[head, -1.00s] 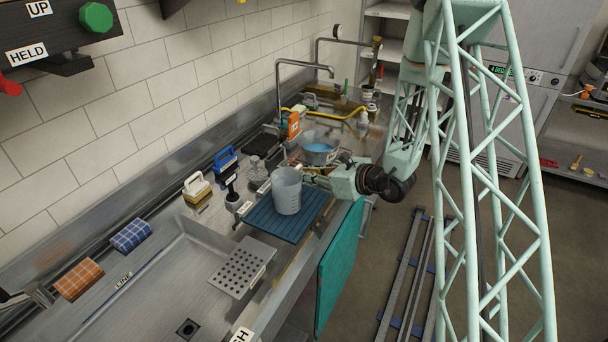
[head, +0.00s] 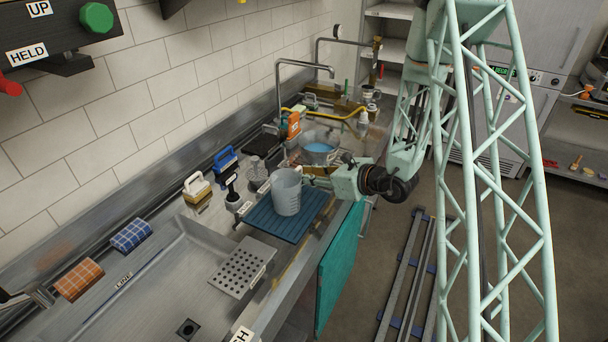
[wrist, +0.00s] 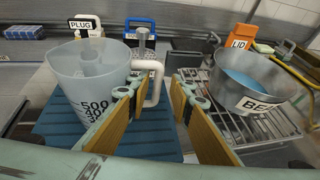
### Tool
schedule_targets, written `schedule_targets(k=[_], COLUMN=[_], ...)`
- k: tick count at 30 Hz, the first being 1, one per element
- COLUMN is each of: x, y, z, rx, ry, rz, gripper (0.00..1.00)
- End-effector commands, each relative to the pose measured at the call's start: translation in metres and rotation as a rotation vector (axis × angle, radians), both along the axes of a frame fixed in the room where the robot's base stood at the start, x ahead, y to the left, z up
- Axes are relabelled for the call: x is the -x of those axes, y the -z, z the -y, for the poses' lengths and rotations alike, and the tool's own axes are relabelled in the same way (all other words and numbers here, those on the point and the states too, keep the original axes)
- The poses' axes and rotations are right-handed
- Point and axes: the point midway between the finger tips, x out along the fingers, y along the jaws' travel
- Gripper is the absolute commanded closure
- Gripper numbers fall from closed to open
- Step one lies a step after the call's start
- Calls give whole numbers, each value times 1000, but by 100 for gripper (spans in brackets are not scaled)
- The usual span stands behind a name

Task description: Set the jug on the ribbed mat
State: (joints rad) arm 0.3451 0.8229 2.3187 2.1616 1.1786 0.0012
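The jug (head: 286,192) is a translucent grey measuring jug, standing upright on the blue ribbed mat (head: 282,228). In the wrist view the jug (wrist: 88,82) fills the left side, with volume marks on its front and a white handle (wrist: 153,88) facing me. The mat (wrist: 150,138) shows beneath it. My gripper (wrist: 163,92) is open, its two orange-padded fingers apart. The handle is just beyond the fingertips, close to the left finger; I cannot tell whether they touch. In the head view my gripper (head: 332,182) is to the right of the jug.
A metal bowl of blue liquid (head: 319,148) stands on a wire rack behind the mat. A perforated metal plate (head: 242,266) lies in front of the mat. A teal panel (head: 338,265) hangs at the counter's front.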

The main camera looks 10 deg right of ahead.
Motion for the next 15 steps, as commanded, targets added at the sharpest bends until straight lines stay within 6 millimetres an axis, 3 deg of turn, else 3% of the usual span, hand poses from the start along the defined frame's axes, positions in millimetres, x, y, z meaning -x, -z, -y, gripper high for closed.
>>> schedule_targets(k=[15], x=[42], y=[-22], z=[32], rx=[0], ry=[2], rz=[0], gripper=[79])
